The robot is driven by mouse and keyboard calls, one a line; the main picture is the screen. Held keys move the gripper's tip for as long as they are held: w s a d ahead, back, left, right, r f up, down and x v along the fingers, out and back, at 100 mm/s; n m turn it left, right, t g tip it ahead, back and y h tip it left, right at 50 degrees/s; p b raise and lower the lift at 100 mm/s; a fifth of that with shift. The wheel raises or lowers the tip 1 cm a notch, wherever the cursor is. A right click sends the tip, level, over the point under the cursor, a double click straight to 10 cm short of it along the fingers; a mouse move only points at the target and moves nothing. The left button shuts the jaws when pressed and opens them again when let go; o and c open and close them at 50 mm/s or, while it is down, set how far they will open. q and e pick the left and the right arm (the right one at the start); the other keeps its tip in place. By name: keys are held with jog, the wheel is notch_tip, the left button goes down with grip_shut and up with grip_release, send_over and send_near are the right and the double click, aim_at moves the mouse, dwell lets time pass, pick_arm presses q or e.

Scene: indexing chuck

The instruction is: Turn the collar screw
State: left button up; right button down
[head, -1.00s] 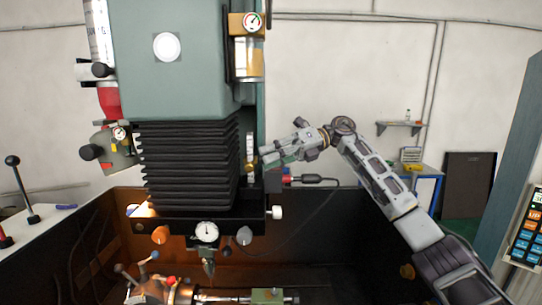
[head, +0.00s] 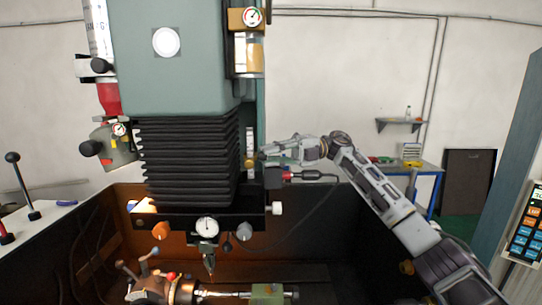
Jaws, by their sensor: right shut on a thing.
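My right gripper (head: 266,153) reaches in from the right to the side of the green machine head. It is shut on a small part beside a slim upright tube with a brass-coloured lower end (head: 249,160). I take this part for the collar screw; the fingers hide it, and its turn angle cannot be read. My left gripper is not in view.
Black bellows (head: 188,165) hang under the green head (head: 180,65). A red-ended plug with a cable (head: 305,175) sits just below my right gripper. A dial gauge (head: 206,227) and a chuck (head: 155,287) are lower down.

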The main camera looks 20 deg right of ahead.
dwell(0.3)
jog(key=c, duration=1.3)
grip_release()
jog(key=shift+c, duration=0.2)
jog(key=shift+f, duration=0.1)
jog(key=shift+f, duration=0.2)
jog(key=shift+h, duration=0.3)
